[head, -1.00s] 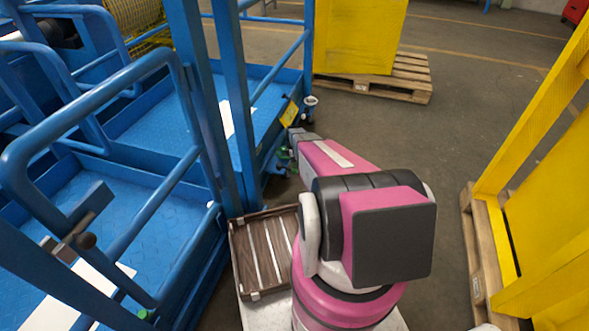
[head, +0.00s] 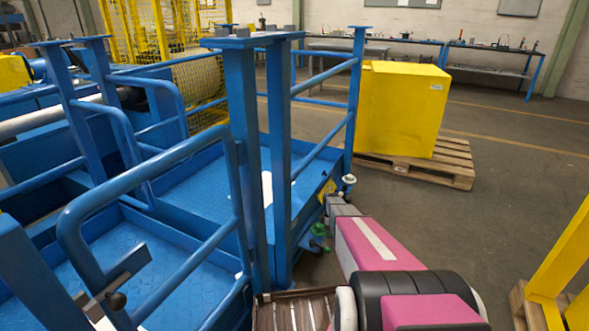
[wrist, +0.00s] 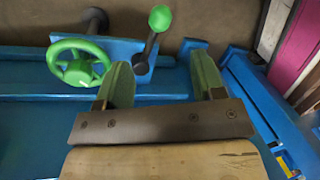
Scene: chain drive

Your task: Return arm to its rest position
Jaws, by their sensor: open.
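My arm is pink, black and grey and reaches forward from the bottom right of the head view toward the blue platform frame (head: 277,150). My gripper (wrist: 160,80) shows in the wrist view with two green fingers apart and nothing between them. Just beyond the fingers are a green handwheel (wrist: 80,62) and a lever with a green knob (wrist: 160,18), both on a blue bracket. I cannot tell whether the fingers touch the blue edge below them. In the head view the gripper end is small and partly hidden beside the frame.
A slatted brown tray (head: 300,312) lies in front of my arm. A yellow block (head: 402,108) stands on a wooden pallet (head: 455,165) at the back. Yellow structures (head: 562,250) stand at the right. Grey floor (head: 480,225) is clear between them.

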